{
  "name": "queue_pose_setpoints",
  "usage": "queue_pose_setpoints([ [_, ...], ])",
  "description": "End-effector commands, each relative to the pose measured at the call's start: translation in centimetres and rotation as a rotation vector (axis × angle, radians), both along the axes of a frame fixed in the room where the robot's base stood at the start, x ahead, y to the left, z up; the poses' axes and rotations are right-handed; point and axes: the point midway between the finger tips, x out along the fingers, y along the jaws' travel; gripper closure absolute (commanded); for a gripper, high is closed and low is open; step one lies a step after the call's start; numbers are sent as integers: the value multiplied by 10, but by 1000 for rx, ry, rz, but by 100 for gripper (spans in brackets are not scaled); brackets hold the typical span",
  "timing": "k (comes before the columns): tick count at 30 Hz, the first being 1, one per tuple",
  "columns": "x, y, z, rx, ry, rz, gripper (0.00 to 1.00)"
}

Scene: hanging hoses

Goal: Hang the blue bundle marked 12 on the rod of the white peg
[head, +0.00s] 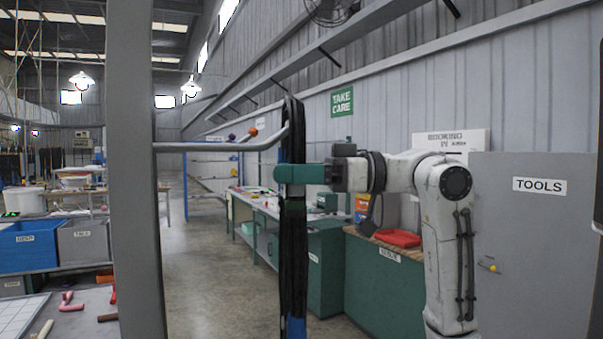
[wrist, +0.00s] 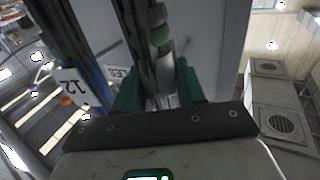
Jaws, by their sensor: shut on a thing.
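The bundle (head: 292,245) hangs upright in my gripper, mostly dark with blue showing along its edge and near the bottom. Its narrow loop top stands above my gripper. In the wrist view its strands (wrist: 134,35) rise in front of the jaws, and a white tag reading 12 (wrist: 68,88) is at left. My gripper (head: 290,174) has green fingers shut on the bundle; they also show in the wrist view (wrist: 160,95). A pale grey rod (head: 215,147) runs right from a grey post (head: 136,190), bending upward. Its tip overlaps the bundle's left edge; I cannot tell whether it is inside the loop.
A purple ball (head: 232,138) and an orange ball (head: 253,132) appear just above the rod. Green benches (head: 325,267) stand behind my arm, with a red tray (head: 398,238) on one. A grey TOOLS cabinet (head: 535,250) is at right. Open floor shows between post and bundle.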

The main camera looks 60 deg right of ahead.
Motion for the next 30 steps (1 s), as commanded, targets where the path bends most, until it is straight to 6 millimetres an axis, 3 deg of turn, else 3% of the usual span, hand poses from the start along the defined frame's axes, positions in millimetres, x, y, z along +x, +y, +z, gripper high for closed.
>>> queue_pose_setpoints([
  [30, 28, 43, -2, 0, -4, 2, 100],
])
